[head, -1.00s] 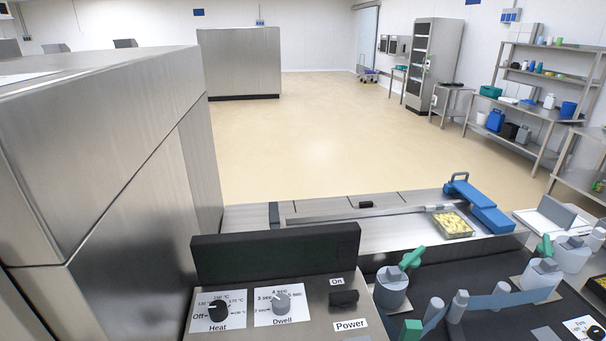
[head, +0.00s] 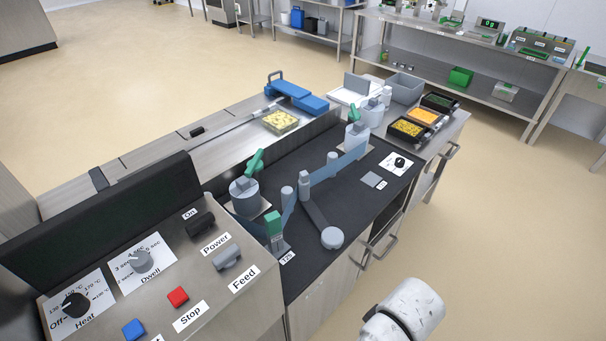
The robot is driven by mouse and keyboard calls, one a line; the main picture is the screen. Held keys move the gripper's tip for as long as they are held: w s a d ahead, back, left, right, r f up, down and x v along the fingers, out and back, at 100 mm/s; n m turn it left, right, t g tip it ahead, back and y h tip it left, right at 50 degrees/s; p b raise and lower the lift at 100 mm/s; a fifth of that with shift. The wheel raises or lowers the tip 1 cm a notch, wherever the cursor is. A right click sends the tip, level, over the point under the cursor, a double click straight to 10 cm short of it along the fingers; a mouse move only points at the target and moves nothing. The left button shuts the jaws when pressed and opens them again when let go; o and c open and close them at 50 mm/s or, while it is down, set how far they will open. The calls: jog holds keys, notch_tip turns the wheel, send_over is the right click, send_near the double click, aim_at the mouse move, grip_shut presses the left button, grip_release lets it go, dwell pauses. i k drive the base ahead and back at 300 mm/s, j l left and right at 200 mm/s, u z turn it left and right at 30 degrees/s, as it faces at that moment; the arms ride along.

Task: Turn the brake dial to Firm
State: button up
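A small black dial (head: 400,161) sits on a white label plate at the right end of the black deck, beside a small grey square pad. The plate's lettering is too small to read, so I cannot tell where its pointer stands. It is the likely brake dial. Two other dials are on the steel control panel at the left: the black Heat dial (head: 75,304) and the grey Dwell dial (head: 141,262). A white, rounded part of my arm shows at the bottom, right of the machine and well apart from the dial. My gripper is out of view.
The black deck (head: 345,205) carries grey posts, blue bands and green-handled clamps (head: 254,160). The panel also has a red Stop button (head: 177,297) and a blue button (head: 133,329). Food trays (head: 408,128) stand behind the dial. Floor right of the cabinet is clear.

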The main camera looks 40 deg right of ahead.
aim_at(399, 162)
jog(key=z, duration=1.3)
jog(key=i+l+z, duration=0.15)
jog(key=i, duration=0.4)
jog(key=i+l+z, duration=0.15)
jog(key=i, duration=0.4)
